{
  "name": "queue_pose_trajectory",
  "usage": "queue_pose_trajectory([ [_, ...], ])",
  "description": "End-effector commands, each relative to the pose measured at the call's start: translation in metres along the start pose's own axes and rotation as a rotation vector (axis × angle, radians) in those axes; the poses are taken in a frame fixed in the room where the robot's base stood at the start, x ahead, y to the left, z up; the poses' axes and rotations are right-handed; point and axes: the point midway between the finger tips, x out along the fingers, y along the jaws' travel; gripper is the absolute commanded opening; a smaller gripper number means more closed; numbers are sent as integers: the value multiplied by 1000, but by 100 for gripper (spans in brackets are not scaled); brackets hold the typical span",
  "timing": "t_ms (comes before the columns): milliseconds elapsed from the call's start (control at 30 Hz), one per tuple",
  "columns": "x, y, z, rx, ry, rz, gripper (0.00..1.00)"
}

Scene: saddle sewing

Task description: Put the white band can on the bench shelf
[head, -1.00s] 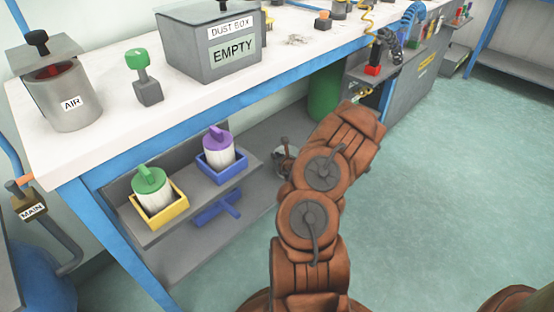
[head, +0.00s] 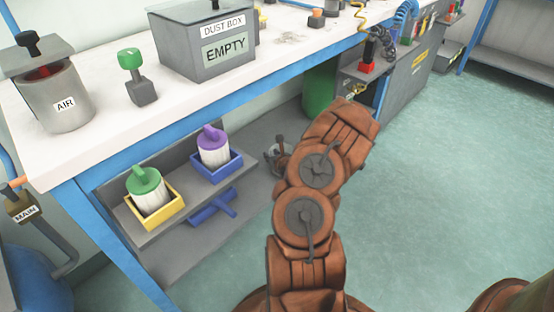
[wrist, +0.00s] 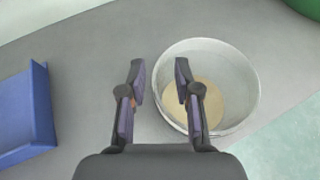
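A round, open, whitish-grey can (wrist: 247,95) with a tan inside bottom stands on a grey surface in the wrist view; I take it for the white band can, though no band is clear. My gripper (wrist: 159,72) is open, fingers apart. The right finger overlaps the can's left part and the left finger lies outside it, so they appear to straddle the near-left rim; contact cannot be told. Grey shelves (head: 125,215) under the bench hold two boxes.
A yellow box (head: 172,216) holds a green-topped canister (head: 146,190); a blue box (head: 223,172) holds a purple-topped one (head: 213,146). A green cylinder (head: 319,92) stands behind my arm. Open floor (head: 440,170) lies right.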

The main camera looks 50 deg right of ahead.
Motion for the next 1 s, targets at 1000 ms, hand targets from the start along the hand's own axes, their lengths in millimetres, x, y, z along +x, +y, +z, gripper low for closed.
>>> queue_pose_trajectory([
  [1000,-116,0,0,1,1,0,32],
])
